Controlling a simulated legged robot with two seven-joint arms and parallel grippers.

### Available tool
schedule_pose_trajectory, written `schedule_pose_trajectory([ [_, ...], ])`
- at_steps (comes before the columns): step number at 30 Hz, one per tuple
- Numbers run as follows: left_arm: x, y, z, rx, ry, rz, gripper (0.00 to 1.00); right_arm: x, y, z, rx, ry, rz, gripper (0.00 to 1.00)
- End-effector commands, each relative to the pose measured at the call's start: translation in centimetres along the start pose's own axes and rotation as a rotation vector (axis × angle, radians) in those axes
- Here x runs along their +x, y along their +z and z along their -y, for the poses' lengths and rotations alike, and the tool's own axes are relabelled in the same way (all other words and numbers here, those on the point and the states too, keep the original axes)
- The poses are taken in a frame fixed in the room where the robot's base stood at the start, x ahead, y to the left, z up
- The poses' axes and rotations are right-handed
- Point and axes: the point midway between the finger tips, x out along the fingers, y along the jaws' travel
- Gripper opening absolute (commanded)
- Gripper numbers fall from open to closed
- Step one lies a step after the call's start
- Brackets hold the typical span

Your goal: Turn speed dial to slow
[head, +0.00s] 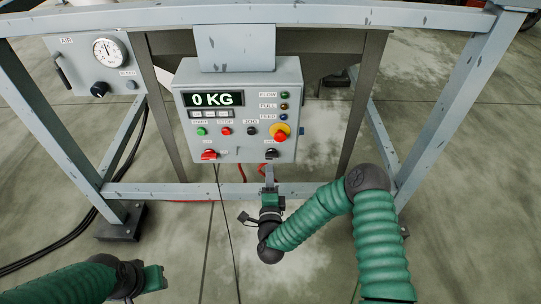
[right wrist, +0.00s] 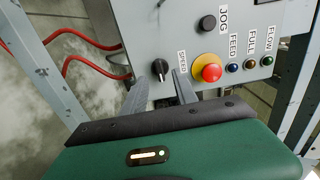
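The speed dial (head: 271,154) is a small black knob at the lower right of the grey control box (head: 240,147). In the right wrist view the dial (right wrist: 160,69) shows a white pointer mark beside the SPEED label. My right gripper (head: 269,170) is just below the dial. In the right wrist view its two fingers (right wrist: 159,80) are apart, with the dial between and just beyond their tips. I cannot tell if either finger touches it. My left gripper (head: 153,279) is low at the left, away from the box; its fingers are not clear.
The red and yellow emergency stop (head: 280,132) sits just above the dial, close to one finger in the right wrist view. A red switch (head: 209,154) is at the box's lower left. Red cables (right wrist: 88,62) hang beside the box. A steel frame (head: 180,190) surrounds it.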

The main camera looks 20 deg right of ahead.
Motion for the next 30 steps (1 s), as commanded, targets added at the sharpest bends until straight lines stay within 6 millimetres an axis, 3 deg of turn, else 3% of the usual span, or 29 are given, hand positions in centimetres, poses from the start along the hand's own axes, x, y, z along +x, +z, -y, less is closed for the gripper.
schedule_pose_trajectory([
  [3,0.8,0.2,0.0,0.000,0.000,-0.001,0.36,3.2,-0.4,-0.3,0.003,-0.003,-0.005,0.35],
  [9,1.2,0.2,0.0,0.001,0.000,-0.001,0.36,6.4,-0.6,-0.3,0.006,0.000,-0.003,0.35],
  [19,1.2,0.2,0.0,0.000,0.000,-0.002,0.36,7.1,-0.2,0.0,0.003,-0.001,-0.002,0.35],
  [27,1.2,0.2,0.0,0.000,0.000,-0.001,0.36,7.0,-0.3,-0.1,0.004,0.001,-0.001,0.00],
  [30,1.2,0.2,0.0,0.000,0.000,-0.001,0.36,7.0,-0.4,-0.1,0.004,0.001,-0.002,0.00],
])
